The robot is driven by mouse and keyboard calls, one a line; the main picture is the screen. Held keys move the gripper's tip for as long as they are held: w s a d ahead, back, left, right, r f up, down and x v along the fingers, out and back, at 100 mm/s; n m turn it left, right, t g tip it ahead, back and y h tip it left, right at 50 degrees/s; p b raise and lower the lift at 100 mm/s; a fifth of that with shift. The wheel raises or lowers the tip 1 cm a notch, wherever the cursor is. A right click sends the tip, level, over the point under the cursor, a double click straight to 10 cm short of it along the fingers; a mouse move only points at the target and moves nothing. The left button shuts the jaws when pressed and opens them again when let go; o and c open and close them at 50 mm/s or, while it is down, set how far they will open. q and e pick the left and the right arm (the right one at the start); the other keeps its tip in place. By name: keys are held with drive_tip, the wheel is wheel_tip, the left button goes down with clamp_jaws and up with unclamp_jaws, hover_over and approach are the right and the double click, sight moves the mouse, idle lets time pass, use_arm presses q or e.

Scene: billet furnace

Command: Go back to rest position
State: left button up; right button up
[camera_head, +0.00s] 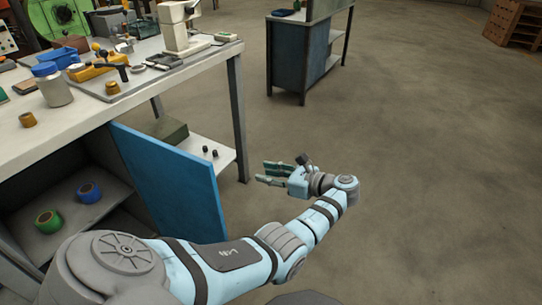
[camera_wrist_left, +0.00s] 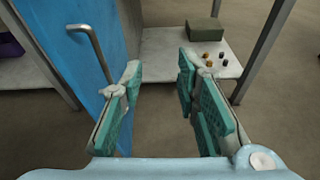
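My left gripper (camera_head: 272,175) is open and empty, its fingers pointing left past the edge of the open blue cabinet door (camera_head: 172,190). It also shows in the left wrist view (camera_wrist_left: 160,78), with teal pads wide apart and nothing between them. The blue door stands at the left there (camera_wrist_left: 75,60), with a grey bar handle (camera_wrist_left: 92,48) beside the left finger, apart from it as far as I can tell. My left arm is stretched out to the right across the head view. My right gripper is in neither view.
A workbench (camera_head: 70,125) with tools and jars stands left. Its open cabinet holds a green tape roll (camera_head: 48,221) and a blue one (camera_head: 89,192). A low shelf (camera_head: 205,152) carries a dark green box (camera_head: 165,130).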

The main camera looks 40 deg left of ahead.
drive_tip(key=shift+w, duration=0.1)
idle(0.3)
use_arm(q)
drive_tip(key=s+d+f+n+t+h+p, duration=0.2)
drive_tip(key=s+d+f+h+p, duration=0.15)
drive_tip(key=s+f+p, duration=0.65)
drive_tip(key=s+d+f+n+t+h+p, duration=0.1)
drive_tip(key=s+d+f+h+p, duration=0.35)
drive_tip(key=f, duration=0.85)
drive_tip(key=s+d+f+n+h+p, duration=0.1)
drive_tip(key=s+d+n+h+p, duration=0.2)
drive_tip(key=s, duration=1)
drive_tip(key=s+d+n+t+h+p, duration=0.1)
drive_tip(key=s+d+n+h+p, duration=0.1)
drive_tip(key=s+n, duration=0.8)
drive_tip(key=s+h+p, duration=0.1)
drive_tip(key=s, duration=0.2)
drive_tip(key=shift+d+f, duration=0.4)
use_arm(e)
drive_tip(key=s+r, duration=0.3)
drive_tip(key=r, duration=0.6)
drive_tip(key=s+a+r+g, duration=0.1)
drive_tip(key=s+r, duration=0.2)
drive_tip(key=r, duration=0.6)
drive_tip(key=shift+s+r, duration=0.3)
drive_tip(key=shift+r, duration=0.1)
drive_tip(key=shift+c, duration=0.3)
